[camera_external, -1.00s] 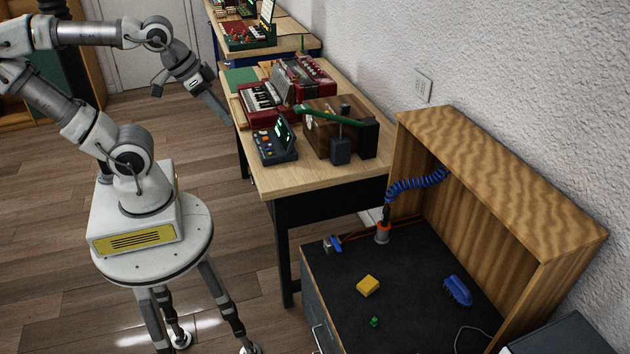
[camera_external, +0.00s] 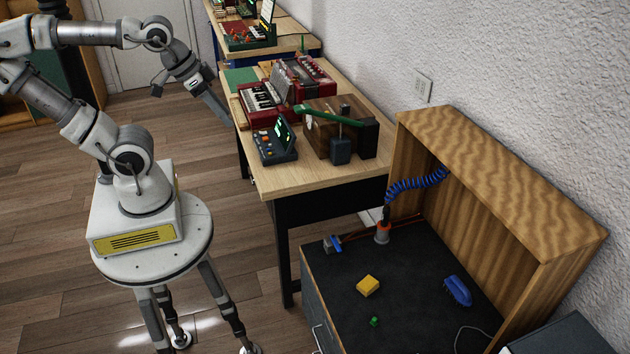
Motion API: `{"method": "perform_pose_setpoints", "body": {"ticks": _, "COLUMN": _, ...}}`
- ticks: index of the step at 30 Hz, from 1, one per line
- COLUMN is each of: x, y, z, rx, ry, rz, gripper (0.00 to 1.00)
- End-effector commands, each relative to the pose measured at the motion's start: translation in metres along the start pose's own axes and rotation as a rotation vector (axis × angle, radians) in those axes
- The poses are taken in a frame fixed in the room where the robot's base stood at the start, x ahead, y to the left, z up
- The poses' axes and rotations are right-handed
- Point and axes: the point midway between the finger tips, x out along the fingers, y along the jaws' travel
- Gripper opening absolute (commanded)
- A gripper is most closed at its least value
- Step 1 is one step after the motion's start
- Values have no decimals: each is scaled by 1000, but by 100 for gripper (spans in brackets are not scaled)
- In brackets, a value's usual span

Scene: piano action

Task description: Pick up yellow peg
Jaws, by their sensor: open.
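A small yellow block (camera_external: 368,286), the only loose yellow piece I see, lies on the black worktop (camera_external: 335,290) of the low cabinet at the lower right. I cannot tell from its blocky shape whether it is the peg. My gripper (camera_external: 219,108) is at the end of the raised arm at the upper left, by the left edge of the wooden table. It is open, far from the yellow block, and nothing shows in it. Its fingertips are too small to make out clearly.
A green piece (camera_external: 375,321), a blue object (camera_external: 457,291) and a small blue-grey item (camera_external: 332,244) lie on the worktop. An orange-collared tool (camera_external: 382,232) with a coiled blue hose stands at its back. A wooden hood (camera_external: 500,185) borders the right. Instruments crowd the wooden table (camera_external: 290,182).

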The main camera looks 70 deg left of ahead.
Motion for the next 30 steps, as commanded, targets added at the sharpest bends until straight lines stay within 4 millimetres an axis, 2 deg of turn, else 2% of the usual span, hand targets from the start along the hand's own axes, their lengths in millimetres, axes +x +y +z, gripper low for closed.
{"method": "perform_pose_setpoints", "body": {"ticks": 7, "x": 0, "y": 0, "z": -1, "rx": 2, "ry": 0, "rz": -1, "gripper": 58}}
{"method": "perform_pose_setpoints", "body": {"ticks": 11, "x": -3, "y": -4, "z": -15, "rx": 44, "ry": -12, "rz": -16, "gripper": 58}}
{"method": "perform_pose_setpoints", "body": {"ticks": 14, "x": -6, "y": -12, "z": -39, "rx": 126, "ry": -34, "rz": -41, "gripper": 58}}
{"method": "perform_pose_setpoints", "body": {"ticks": 20, "x": -3, "y": -35, "z": -105, "rx": 359, "ry": -104, "rz": -93, "gripper": 58}}
{"method": "perform_pose_setpoints", "body": {"ticks": 26, "x": 14, "y": -65, "z": -168, "rx": 591, "ry": -184, "rz": -117, "gripper": 58}}
{"method": "perform_pose_setpoints", "body": {"ticks": 30, "x": 35, "y": -90, "z": -206, "rx": 748, "ry": -243, "rz": -117, "gripper": 58}}
